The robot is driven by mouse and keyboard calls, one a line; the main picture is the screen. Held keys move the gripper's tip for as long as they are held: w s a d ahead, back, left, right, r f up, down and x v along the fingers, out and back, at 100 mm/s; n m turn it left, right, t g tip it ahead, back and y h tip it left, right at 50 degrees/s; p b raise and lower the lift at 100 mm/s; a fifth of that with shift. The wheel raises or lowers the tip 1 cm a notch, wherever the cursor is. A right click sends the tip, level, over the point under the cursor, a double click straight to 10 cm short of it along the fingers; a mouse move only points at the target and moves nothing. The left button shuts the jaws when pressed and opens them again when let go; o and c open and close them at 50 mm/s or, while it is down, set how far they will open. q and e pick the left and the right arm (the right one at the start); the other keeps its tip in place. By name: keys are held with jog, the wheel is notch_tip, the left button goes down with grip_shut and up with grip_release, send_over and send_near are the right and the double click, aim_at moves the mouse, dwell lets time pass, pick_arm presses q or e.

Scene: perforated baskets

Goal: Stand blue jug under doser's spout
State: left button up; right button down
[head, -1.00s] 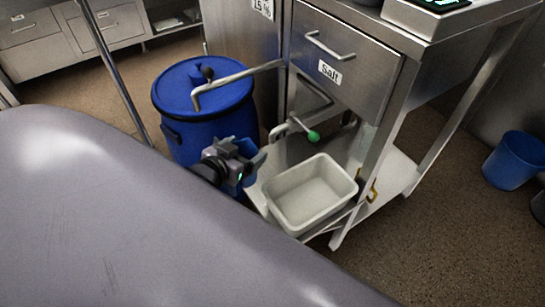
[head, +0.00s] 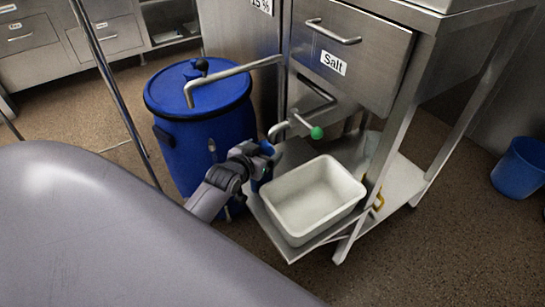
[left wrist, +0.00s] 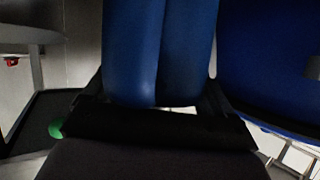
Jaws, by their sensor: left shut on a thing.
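I cannot tell whether the jug is directly under the spout. My right gripper is not in view.
A white tub (head: 312,200) sits on the low metal shelf (head: 290,247) under the steel bench with the "Salt" drawer (head: 350,50). The blue drum (head: 205,135) stands close at the left. A blue bucket (head: 520,168) stands on the floor at the right.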

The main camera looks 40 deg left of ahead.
aim_at(270, 153)
pick_arm(q)
jog(key=shift+w+f, duration=0.15)
jog(key=shift+w, duration=0.1)
jog(key=shift+w+d+f+b, duration=0.25)
jog(key=shift+w+f+b, duration=0.25)
jog(key=shift+w, duration=0.1)
jog(key=shift+w+d+f+b, duration=0.2)
jog(key=shift+w+f+b, duration=0.15)
jog(key=shift+w+f, duration=0.2)
jog(key=shift+w+d+f, duration=0.1)
jog(key=shift+w, duration=0.25)
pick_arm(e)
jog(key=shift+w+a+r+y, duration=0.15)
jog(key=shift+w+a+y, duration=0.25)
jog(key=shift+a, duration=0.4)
pick_arm(q)
jog(key=shift+f, duration=0.2)
jog(key=o, duration=1.1)
jog(key=shift+o, duration=0.2)
jog(key=shift+r, duration=0.15)
